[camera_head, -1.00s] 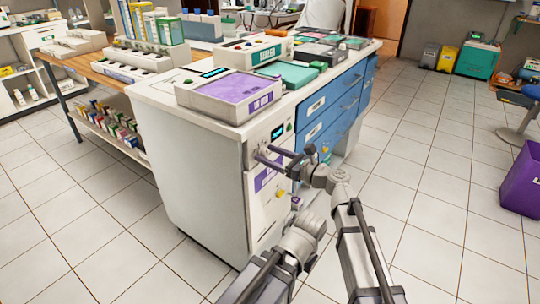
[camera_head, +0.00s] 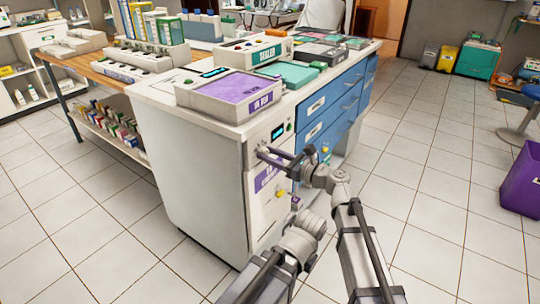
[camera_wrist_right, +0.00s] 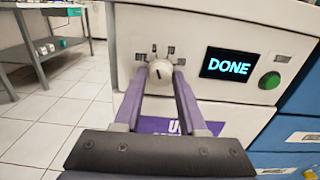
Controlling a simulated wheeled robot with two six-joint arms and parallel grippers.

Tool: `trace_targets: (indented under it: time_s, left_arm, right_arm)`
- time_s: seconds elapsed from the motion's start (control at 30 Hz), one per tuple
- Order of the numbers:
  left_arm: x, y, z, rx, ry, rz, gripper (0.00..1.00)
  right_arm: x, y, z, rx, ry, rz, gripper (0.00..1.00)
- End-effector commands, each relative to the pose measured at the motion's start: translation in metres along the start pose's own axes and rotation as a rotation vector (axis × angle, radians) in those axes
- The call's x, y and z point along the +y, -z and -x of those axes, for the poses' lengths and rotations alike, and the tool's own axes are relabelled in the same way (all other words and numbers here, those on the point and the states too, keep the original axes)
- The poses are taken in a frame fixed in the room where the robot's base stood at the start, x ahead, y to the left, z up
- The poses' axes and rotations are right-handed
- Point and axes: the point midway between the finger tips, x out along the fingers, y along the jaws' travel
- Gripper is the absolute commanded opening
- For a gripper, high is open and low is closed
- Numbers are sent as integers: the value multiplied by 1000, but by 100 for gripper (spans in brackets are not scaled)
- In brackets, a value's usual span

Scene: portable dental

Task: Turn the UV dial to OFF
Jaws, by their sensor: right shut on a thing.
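The UV dial (camera_wrist_right: 160,73) is a round pale knob on the front panel of a white cabinet (camera_head: 195,165). A short dark mark on its face points roughly upward.
Right of the dial are a screen (camera_wrist_right: 229,65) reading "DONE" and a green button (camera_wrist_right: 270,81). A purple label (camera_wrist_right: 160,126) lies below the dial. A purple-topped UV box (camera_head: 232,92) stands on the cabinet. Blue drawers (camera_head: 335,105) adjoin at right.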

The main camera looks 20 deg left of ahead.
Motion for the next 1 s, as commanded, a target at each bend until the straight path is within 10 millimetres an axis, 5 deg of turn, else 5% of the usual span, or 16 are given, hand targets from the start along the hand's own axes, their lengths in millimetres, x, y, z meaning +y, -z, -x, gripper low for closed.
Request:
trace_targets:
  time_s: [1.0]
  left_arm:
    - [0,0,0,0,0,0,0]
  right_arm:
    - [-1,0,0,0,0,641,0]
